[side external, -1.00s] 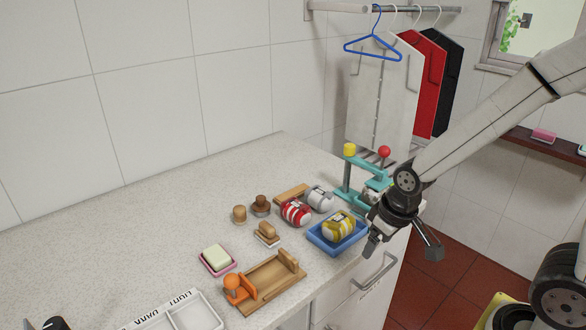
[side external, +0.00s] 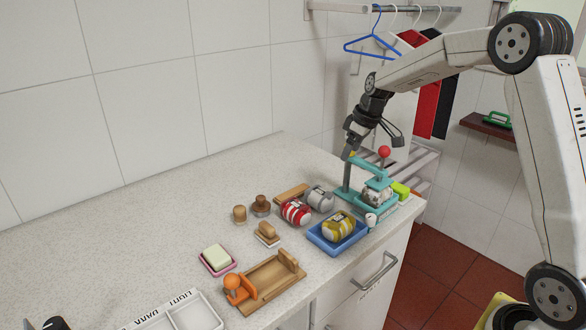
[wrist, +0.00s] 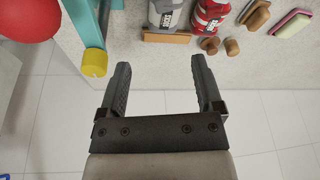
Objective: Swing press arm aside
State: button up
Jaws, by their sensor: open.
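The teal press (side external: 347,178) stands at the right end of the counter, with a grey-white bundle (side external: 378,195) under its arm (side external: 372,165). A red ball knob (side external: 384,151) rises at the back; it also shows in the wrist view (wrist: 28,20). The yellow cap (wrist: 95,62) shows in the wrist view at the end of a teal bar, just left of my left finger. My gripper (wrist: 160,68) is open, with nothing between its fingers. In the side view my gripper (side external: 349,148) is above the press post and hides most of the yellow cap. Contact cannot be told.
A blue tray (side external: 318,240) with a yellow bundle (side external: 339,227) sits in front of the press. Red (side external: 296,212) and grey (side external: 320,199) bundles lie left of it. Brushes, soap and a wooden board are further left. Hangers (side external: 372,46) hang behind my arm.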

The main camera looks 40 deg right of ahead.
jog(key=w+d+r+n+t, duration=0.1)
jog(key=w+d+r+n, duration=0.1)
jog(key=d, duration=0.7)
jog(key=shift+w+r+y, duration=0.4)
jog(key=shift+w+r, duration=0.05)
jog(key=shift+w, duration=0.7)
jog(key=shift+f, duration=0.1)
jog(key=shift+x, duration=3.8)
grip_shut()
